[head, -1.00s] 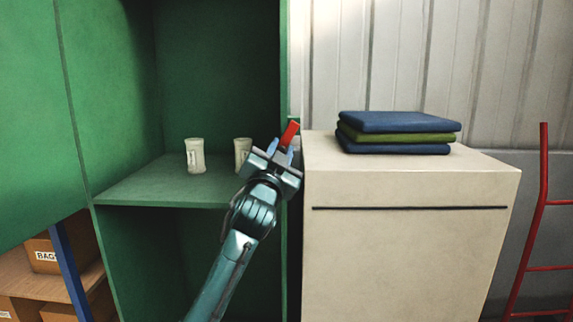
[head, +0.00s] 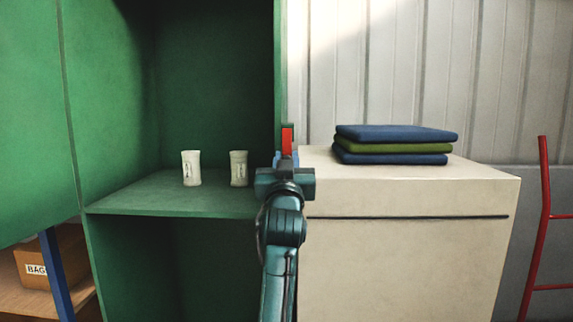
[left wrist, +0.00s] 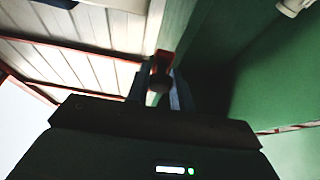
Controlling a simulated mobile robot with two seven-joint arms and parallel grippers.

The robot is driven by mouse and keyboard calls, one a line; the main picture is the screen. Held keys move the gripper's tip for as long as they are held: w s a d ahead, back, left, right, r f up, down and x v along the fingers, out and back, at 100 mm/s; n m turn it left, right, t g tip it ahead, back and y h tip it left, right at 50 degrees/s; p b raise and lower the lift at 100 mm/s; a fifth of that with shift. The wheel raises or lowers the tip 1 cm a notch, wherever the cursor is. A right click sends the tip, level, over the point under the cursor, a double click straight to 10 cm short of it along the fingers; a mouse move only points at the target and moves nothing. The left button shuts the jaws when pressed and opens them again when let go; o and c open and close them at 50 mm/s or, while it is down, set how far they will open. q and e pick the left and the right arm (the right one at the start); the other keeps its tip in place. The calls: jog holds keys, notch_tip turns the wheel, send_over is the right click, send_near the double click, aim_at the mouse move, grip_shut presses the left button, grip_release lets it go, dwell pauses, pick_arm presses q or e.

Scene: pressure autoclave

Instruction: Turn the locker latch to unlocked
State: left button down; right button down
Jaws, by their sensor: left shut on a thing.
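The red locker latch (head: 287,140) is on the front edge of the green locker's right side wall (head: 281,80). In the head view it stands upright. My left gripper (head: 286,160) is shut on the latch's lower part, with the red handle showing above the fingers. The left wrist view also shows the red latch (left wrist: 162,70) between the two fingers. The locker stands open, with its green door (head: 30,120) swung out to the left. My right gripper is not in view.
Two white cups, a left one (head: 191,168) and a right one (head: 239,168), stand on the locker shelf (head: 140,203). A beige cabinet (head: 400,250) right of the locker carries folded cloths (head: 395,146). A red ladder-like frame (head: 541,230) stands far right.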

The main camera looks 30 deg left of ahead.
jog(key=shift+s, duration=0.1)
pick_arm(q)
jog(key=c, duration=1.3)
grip_release()
jog(key=shift+d, duration=0.1)
jog(key=b+v, duration=0.2)
jog(key=v, duration=1.1)
jog(key=shift+f+b, duration=0.15)
jog(key=shift+b, duration=0.25)
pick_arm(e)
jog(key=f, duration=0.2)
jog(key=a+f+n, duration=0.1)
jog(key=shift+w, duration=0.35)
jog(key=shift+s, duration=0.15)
